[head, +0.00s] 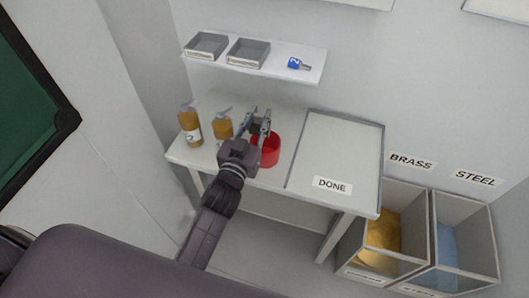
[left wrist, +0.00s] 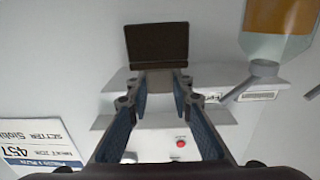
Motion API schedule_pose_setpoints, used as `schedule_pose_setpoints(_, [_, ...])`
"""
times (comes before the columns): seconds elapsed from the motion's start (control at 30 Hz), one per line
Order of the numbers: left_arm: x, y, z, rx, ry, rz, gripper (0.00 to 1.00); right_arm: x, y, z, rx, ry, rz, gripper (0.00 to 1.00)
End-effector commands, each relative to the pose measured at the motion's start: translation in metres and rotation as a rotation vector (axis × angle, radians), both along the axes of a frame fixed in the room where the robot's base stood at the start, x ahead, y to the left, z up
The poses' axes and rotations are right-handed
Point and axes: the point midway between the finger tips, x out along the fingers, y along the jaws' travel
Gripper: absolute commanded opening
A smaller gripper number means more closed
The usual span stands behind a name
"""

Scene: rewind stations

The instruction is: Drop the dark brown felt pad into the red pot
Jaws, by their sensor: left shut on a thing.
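My left gripper (head: 260,122) is at the red pot (head: 268,150), its fingertips above the pot's back rim and partly in front of it. In the left wrist view my left gripper (left wrist: 160,82) is shut on the dark brown felt pad (left wrist: 157,42), a flat dark piece at its fingertips. The pad cannot be made out clearly in the head view. The pot stands on the white table, left of the DONE area; my arm hides its left side. My right gripper is not in view.
Two amber pump bottles (head: 190,125) (head: 223,127) stand left of my gripper. A shelf (head: 275,66) above holds two grey trays (head: 206,45) (head: 248,53) and a blue-tagged item (head: 297,63). The DONE area (head: 338,150) is clear. BRASS and STEEL bins (head: 384,240) (head: 450,245) stand right.

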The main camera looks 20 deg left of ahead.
Motion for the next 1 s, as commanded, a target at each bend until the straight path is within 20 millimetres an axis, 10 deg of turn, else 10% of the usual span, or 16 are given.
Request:
schedule_pose_setpoints(0.03, [0.000,0.000,0.001,0.000,-0.001,0.000,0.00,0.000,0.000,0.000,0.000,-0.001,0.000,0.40])
schedule_pose_setpoints(0.07, [0.000,0.000,0.001,0.000,-0.001,0.000,0.23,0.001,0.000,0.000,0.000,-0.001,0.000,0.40])
schedule_pose_setpoints(0.23, [0.000,0.000,0.001,0.000,-0.001,0.000,0.41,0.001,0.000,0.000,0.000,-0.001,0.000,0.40])
schedule_pose_setpoints(0.63, [-0.008,0.000,-0.001,-0.001,0.002,0.000,0.41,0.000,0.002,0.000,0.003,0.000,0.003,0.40])
schedule_pose_setpoints(1.0, [-0.071,0.002,-0.002,-0.002,0.004,0.001,0.41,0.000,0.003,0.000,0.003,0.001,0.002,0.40])
